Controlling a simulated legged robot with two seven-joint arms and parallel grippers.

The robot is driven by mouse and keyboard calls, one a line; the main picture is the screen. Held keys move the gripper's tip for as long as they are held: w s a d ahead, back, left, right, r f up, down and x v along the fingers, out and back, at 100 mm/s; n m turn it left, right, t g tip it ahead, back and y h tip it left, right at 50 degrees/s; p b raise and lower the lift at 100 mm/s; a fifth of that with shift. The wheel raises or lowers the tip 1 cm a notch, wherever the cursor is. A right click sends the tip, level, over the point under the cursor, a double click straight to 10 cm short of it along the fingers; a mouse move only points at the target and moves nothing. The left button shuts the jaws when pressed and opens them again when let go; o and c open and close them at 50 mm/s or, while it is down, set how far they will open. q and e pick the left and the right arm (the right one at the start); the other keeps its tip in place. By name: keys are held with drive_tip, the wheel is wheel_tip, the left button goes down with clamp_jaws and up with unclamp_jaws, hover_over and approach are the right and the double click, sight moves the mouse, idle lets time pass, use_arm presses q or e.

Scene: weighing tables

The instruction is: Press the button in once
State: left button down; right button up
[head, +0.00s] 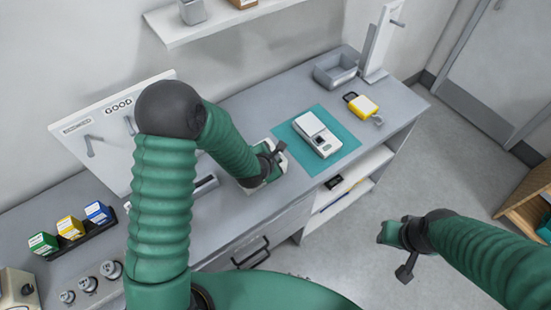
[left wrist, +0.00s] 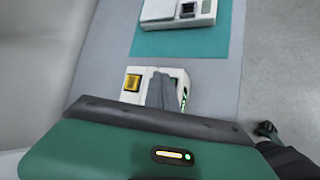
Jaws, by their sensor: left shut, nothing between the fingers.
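A small white device (left wrist: 135,97) shows in the left wrist view, with a raised yellow square (left wrist: 132,82) that looks like the button. The shut, empty fingers of my left gripper (left wrist: 161,88) appear just right of the yellow square, over the device; I cannot tell whether they touch it. In the head view my left gripper (head: 268,170) is low over the table and hides most of the device. My right gripper (head: 392,236) is out over the floor at the right, too small to tell open from shut.
A white scale (head: 319,134) stands on a teal mat (head: 345,146) beyond the device. A yellow padlock-like item (head: 363,106) and a grey bin (head: 335,69) are farther back. A black rack (head: 78,235) of coloured boxes and several metal weights (head: 88,285) are at left.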

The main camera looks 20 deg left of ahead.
use_arm(q)
drive_tip(key=shift+f+b, duration=0.4)
drive_tip(key=shift+r, duration=0.1)
idle(0.5)
drive_tip(key=shift+r+p, duration=0.6)
drive_tip(key=shift+r, duration=0.1)
wheel_tip(320, 180, up, 5)
drive_tip(key=p, duration=0.4)
drive_tip(key=shift+r, duration=0.1)
idle(0.5)
